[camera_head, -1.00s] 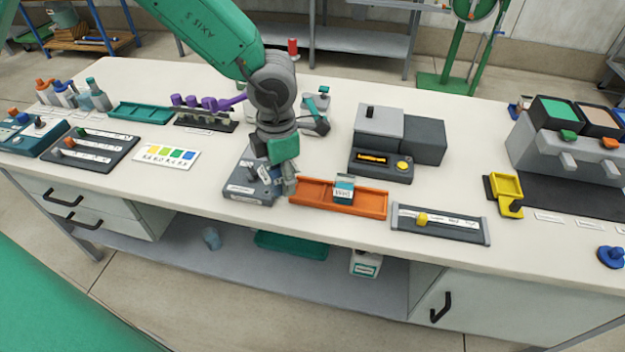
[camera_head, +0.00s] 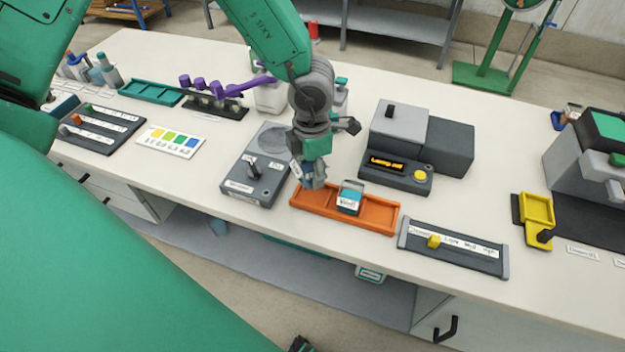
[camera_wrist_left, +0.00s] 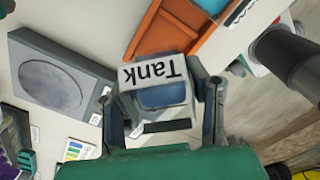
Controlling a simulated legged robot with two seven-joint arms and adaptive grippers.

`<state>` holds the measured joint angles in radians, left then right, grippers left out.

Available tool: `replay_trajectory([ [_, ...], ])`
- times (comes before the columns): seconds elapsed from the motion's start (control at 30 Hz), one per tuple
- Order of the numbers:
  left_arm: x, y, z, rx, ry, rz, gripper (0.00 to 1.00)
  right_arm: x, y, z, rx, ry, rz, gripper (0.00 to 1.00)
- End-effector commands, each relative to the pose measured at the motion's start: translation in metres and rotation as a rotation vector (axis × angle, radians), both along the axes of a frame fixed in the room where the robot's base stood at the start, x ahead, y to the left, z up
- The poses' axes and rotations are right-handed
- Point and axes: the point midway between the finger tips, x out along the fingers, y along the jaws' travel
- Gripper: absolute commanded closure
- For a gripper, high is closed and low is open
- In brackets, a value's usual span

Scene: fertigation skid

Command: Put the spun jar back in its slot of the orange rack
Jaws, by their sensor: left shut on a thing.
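My left gripper (camera_head: 312,182) is shut on a jar (camera_wrist_left: 158,72) with a white label reading "Tank" and a blue lower part. The wrist view shows the jar between the two fingers. In the head view the gripper is at the left end of the orange rack (camera_head: 375,217), and the fingers largely hide the jar. I cannot tell whether the jar touches the rack. A second jar (camera_head: 349,197), with a teal band and white label, stands in the middle of the rack. The rack's right part looks empty. My right gripper is not in view.
A grey device (camera_head: 245,185) with a knob and round plate is left of the rack. A box with a lamp display (camera_head: 385,163) and yellow button stands behind it. A slider panel (camera_head: 455,250) lies to the right. The table's front edge is close.

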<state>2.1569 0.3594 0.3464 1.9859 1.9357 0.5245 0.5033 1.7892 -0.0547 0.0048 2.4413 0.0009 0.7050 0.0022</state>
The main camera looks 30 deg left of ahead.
Motion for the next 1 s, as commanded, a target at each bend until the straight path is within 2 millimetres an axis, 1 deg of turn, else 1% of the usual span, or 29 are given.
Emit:
replay_trajectory([
  [0.13, -0.002, 0.001, -0.022, 0.003, 0.004, -0.002, 0.89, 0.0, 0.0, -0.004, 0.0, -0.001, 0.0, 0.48],
  [0.23, -0.001, 0.001, -0.033, 0.001, 0.002, -0.002, 0.89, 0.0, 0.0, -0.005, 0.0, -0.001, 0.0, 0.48],
  [0.47, -0.001, 0.001, -0.033, -0.001, 0.001, -0.001, 0.89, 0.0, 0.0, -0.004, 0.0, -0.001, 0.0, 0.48],
  [0.7, -0.001, 0.001, -0.04, -0.001, 0.001, 0.0, 0.89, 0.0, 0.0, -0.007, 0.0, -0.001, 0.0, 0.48],
  [0.73, -0.001, 0.001, -0.04, -0.001, 0.001, 0.0, 0.54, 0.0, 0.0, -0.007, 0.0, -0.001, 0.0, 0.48],
  [0.77, -0.001, 0.001, -0.039, -0.001, 0.001, 0.0, 0.44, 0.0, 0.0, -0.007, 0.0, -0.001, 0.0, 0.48],
  [0.8, -0.001, 0.001, -0.039, -0.001, 0.001, 0.0, 0.37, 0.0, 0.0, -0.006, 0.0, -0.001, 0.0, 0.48],
  [1.0, -0.001, 0.001, -0.039, -0.001, 0.001, 0.0, 0.37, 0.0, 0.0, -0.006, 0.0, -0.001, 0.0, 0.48],
])
